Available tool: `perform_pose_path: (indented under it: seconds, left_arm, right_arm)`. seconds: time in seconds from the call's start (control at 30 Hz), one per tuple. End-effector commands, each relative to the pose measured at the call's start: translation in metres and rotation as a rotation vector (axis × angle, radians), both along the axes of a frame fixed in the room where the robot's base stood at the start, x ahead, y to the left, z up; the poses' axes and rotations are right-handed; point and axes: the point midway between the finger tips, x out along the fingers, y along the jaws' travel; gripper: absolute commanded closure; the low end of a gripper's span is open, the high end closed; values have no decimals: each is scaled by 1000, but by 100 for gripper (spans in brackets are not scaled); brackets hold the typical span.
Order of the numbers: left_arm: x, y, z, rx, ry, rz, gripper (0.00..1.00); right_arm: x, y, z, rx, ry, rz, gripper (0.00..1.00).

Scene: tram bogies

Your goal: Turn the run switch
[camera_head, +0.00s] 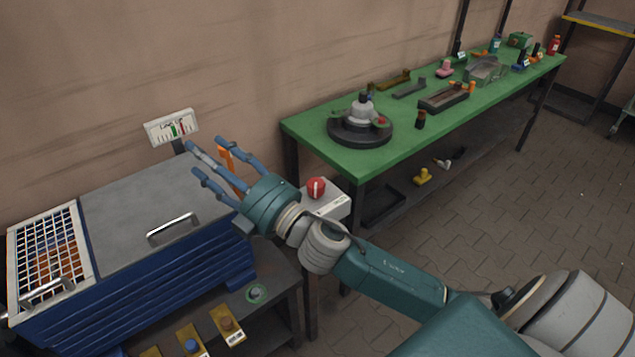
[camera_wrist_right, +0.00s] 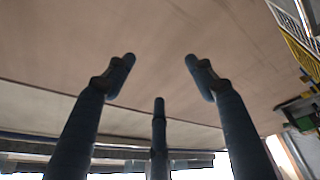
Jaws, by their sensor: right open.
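My right gripper (camera_head: 205,157) reaches left over the grey lid of the blue machine (camera_head: 150,285), with its three fingers spread and nothing between them. The wrist view shows the same open fingers (camera_wrist_right: 160,85) against the wall. A red knob (camera_head: 316,188) sits on a pale box (camera_head: 332,206) with a label, just right of the gripper's palm and apart from the fingers. I cannot read the label or tell for sure that this knob is the run switch. An orange upright part (camera_head: 226,158) shows behind the fingers, partly hidden. My left gripper is not in view.
A gauge panel (camera_head: 172,127) stands behind the machine. A dark bench (camera_head: 275,280) in front holds a green round button (camera_head: 256,293) and yellow plates (camera_head: 228,325) with knobs. A green table (camera_head: 400,145) with a round fixture and several parts stands right.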

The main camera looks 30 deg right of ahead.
Motion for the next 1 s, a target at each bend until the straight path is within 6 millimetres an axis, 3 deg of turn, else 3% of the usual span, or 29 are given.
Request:
perform_pose_path:
  seconds: [0.03,0.1,0.17,0.2,0.27,0.37,0.47,0.5,0.6,0.7,0.8,1.0]
  left_arm:
    - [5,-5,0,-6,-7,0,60]
    - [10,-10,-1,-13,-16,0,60]
    - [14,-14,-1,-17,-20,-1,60]
    - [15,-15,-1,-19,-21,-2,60]
    - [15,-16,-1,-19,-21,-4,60]
    - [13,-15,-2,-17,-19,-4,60]
    - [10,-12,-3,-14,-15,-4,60]
    - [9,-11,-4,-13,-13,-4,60]
    - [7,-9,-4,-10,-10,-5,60]
    - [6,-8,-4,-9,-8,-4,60]
    - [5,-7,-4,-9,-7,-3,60]
    - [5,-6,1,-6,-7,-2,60]
  right_arm:
    - [-4,26,28,-146,-130,108,45]
    - [-18,63,43,-370,-277,270,45]
    - [-31,83,36,-580,-364,398,45]
    - [-37,88,23,-728,-399,479,45]
    - [-42,81,-4,-958,-419,590,45]
    - [-36,28,-53,-1338,-344,730,45]
    - [-27,-60,-84,-1656,-163,808,45]
    - [-25,-97,-89,-1757,-76,822,45]
    - [-28,-174,-90,-1921,124,833,45]
    - [-35,-222,-85,-2003,262,830,45]
    - [-39,-245,-83,-2036,335,828,45]
    - [-33,-248,-102,-2042,355,834,45]
